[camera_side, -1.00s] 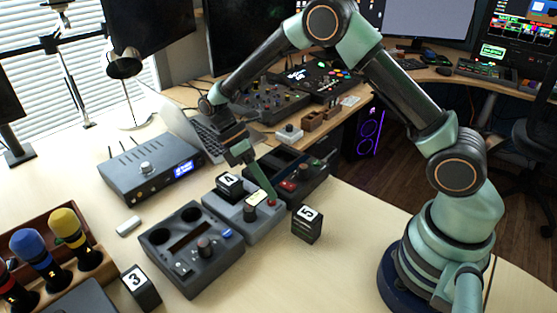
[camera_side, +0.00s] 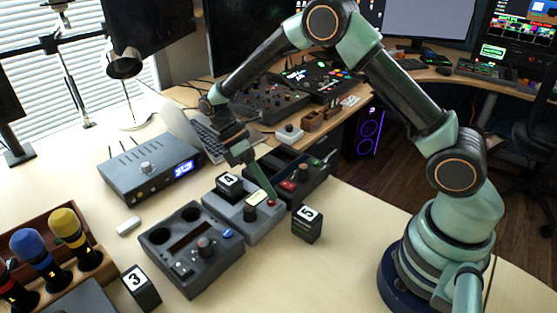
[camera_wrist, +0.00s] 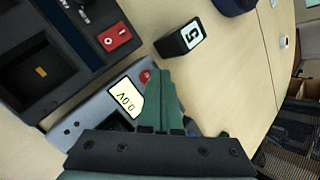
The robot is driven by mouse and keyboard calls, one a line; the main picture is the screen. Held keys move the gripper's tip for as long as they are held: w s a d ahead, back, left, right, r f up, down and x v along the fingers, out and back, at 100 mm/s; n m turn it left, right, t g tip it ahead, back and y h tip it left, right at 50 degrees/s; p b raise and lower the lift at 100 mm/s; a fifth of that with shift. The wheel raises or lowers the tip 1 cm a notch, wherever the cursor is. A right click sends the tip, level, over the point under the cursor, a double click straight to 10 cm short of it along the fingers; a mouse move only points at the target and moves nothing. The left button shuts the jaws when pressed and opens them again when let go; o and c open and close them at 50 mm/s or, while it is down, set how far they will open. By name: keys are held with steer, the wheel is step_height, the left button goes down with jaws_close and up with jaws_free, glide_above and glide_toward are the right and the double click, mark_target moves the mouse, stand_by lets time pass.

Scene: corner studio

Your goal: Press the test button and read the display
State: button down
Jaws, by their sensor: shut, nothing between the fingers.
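A light grey tester box (camera_side: 262,226) stands on the wooden table with a lit display (camera_side: 257,199) and a red button (camera_side: 271,203) on its top. In the wrist view the display (camera_wrist: 125,98) is upside down and appears to read "0.0V". My gripper (camera_side: 273,195) is shut and empty, pointing down with its tips at the red button. In the wrist view my gripper (camera_wrist: 161,76) is right beside the red button (camera_wrist: 145,76) and partly covers the box. I cannot tell whether the tips touch or press the button.
A block marked 4 (camera_side: 229,183) stands by the box's back left and a block marked 5 (camera_side: 307,223) at its right. A dark tray unit (camera_side: 315,178) lies behind, a dark grey box (camera_side: 215,262) in front left. The table is clear at the front right.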

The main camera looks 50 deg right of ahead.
mark_target(268, 200)
steer(key=shift+f, duration=0.1)
stand_by(0.3)
steer(key=shift+f, duration=0.35)
stand_by(0.3)
steer(key=shift+r, duration=0.45)
steer(key=shift+r, duration=3)
steer(key=shift+r, duration=0.1)
